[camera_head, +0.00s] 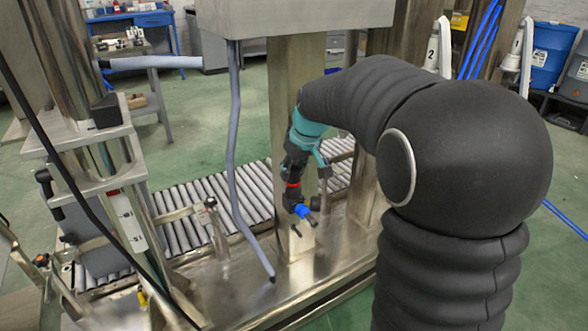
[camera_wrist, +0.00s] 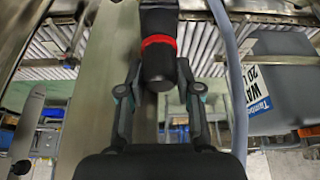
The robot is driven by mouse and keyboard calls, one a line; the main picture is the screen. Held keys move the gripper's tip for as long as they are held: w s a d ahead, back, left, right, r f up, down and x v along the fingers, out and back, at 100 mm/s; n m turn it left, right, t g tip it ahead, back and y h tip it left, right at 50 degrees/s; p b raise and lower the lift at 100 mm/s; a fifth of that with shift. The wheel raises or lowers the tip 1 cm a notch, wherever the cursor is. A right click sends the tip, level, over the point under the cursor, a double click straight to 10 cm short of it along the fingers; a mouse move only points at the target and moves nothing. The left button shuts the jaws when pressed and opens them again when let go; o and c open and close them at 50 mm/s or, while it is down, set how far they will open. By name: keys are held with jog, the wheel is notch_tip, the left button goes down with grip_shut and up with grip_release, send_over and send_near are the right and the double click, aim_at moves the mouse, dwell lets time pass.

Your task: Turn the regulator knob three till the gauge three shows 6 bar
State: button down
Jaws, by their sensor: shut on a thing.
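My gripper (camera_head: 291,170) points down at the metal column, just above the red ring of a small dark fitting. In the wrist view, my gripper (camera_wrist: 160,72) has a finger on each side of the rounded end of a black cylinder, which I take to be the regulator knob (camera_wrist: 158,78). The fingers are shut on it. A red ring (camera_wrist: 158,41) circles the cylinder beyond the fingertips. The knob is mostly hidden by the gripper in the head view. No gauge face can be read in either view, and no number three shows on the knob.
A blue fitting (camera_head: 304,211) sits just below the red ring. A grey hose (camera_head: 233,140) hangs left of the column. A roller conveyor (camera_head: 190,205) runs behind. A metal stand (camera_head: 105,180) is at the left. A grey container with a label (camera_wrist: 285,85) shows in the wrist view.

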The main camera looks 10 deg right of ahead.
jog(key=m+h, duration=0.1)
jog(key=m, duration=0.2)
jog(key=shift+m+h, duration=0.9)
jog(key=shift+m, duration=1.2)
jog(key=c, duration=0.8)
grip_release()
jog(key=shift+o, duration=0.2)
jog(key=v, duration=1.2)
jog(key=shift+a, duration=0.1)
